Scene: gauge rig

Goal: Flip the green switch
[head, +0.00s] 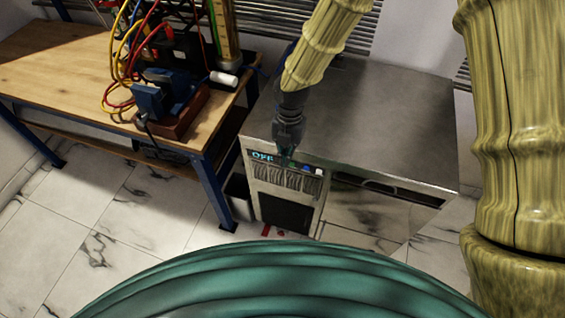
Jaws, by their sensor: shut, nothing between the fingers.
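A metal cabinet (395,115) stands right of the workbench. Along the top of its front is a small control panel with a lit display (262,156) that reads "OFF". Right of the display is a row of small coloured parts, with a green one (292,164), likely the green switch, then a blue one (306,168) and a white one (319,172). My gripper (286,153) is shut and empty. It points down at the panel, just above the green part and partly over it. I cannot tell whether it touches the switch or which way the switch sits.
A wooden workbench (60,60) with blue legs stands at the left. On it are a blue device (165,92), looped cables and a white cylinder (224,79). A dark bin (239,196) stands between bench and cabinet. Tiled floor (130,220) is open in front of the bench.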

